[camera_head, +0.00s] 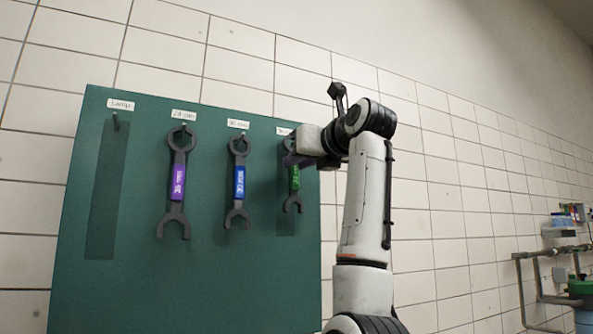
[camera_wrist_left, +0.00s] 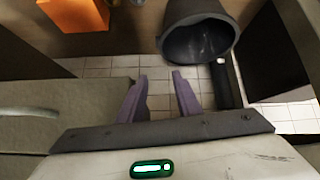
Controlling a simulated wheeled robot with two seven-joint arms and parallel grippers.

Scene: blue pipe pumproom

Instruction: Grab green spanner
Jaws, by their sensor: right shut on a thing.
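The green spanner (camera_head: 294,178) is a dark double-ended wrench with a green label, at the right end of the green board in the head view. My right gripper (camera_head: 289,159) is shut on its upper part and hides its top end. The spanner is upright in front of a darker strip on the board. I cannot tell whether it still touches its hook. My left gripper (camera_wrist_left: 159,78) shows in the left wrist view with its two purple fingers apart and nothing between them.
A purple spanner (camera_head: 177,183) and a blue spanner (camera_head: 238,183) hang left of the green one. The lamp hook (camera_head: 116,121) is empty. Pipes (camera_head: 540,282) stand far right. A dark bucket-like container (camera_wrist_left: 199,40) and an orange object (camera_wrist_left: 75,12) are near my left gripper.

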